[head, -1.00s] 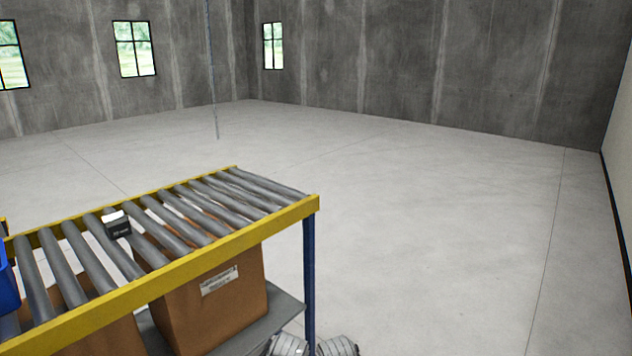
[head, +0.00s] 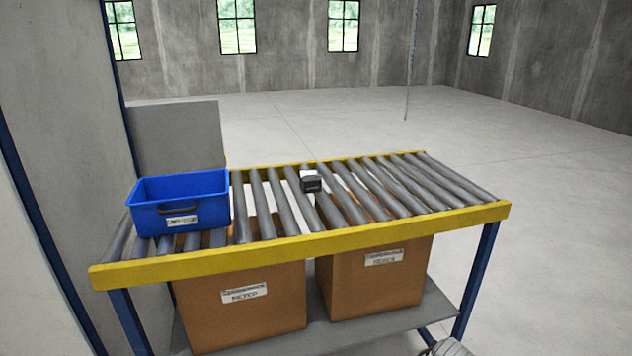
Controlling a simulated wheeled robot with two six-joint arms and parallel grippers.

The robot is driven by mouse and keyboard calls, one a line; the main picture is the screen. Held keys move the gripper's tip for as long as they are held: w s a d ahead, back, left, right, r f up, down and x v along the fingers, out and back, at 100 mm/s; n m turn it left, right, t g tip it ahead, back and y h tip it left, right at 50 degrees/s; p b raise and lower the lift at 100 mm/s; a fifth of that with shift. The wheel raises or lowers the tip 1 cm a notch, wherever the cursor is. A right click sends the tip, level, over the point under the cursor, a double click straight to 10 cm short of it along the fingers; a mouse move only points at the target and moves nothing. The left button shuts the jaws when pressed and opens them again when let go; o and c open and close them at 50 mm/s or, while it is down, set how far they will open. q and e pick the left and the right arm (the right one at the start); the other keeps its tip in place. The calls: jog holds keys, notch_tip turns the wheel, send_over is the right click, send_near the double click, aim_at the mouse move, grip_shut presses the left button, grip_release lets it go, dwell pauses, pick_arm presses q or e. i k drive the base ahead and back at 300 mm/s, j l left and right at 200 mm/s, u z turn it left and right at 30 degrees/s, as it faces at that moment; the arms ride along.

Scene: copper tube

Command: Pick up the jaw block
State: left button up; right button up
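A small dark grey block with a light top (head: 311,182), which looks like the jaw block, sits on the rollers near the middle of the conveyor table (head: 300,245) in the head view. It rests across the rollers, apart from the blue bin to its left. Neither gripper can be made out at the block. A small grey ribbed piece at the bottom edge, right of centre, may be part of my own arm, but no fingertips show.
A blue bin (head: 180,206) with a label stands on the conveyor's left end. Two labelled cardboard boxes, left (head: 245,305) and right (head: 375,280), stand on the lower shelf (head: 440,308). A grey wall panel (head: 60,150) borders the left. Open floor (head: 560,240) lies right.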

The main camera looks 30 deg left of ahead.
aim_at(310, 180)
jog(key=i+j, duration=0.2)
jog(key=j, duration=0.15)
jog(key=i+j, duration=0.45)
jog(key=j, duration=0.2)
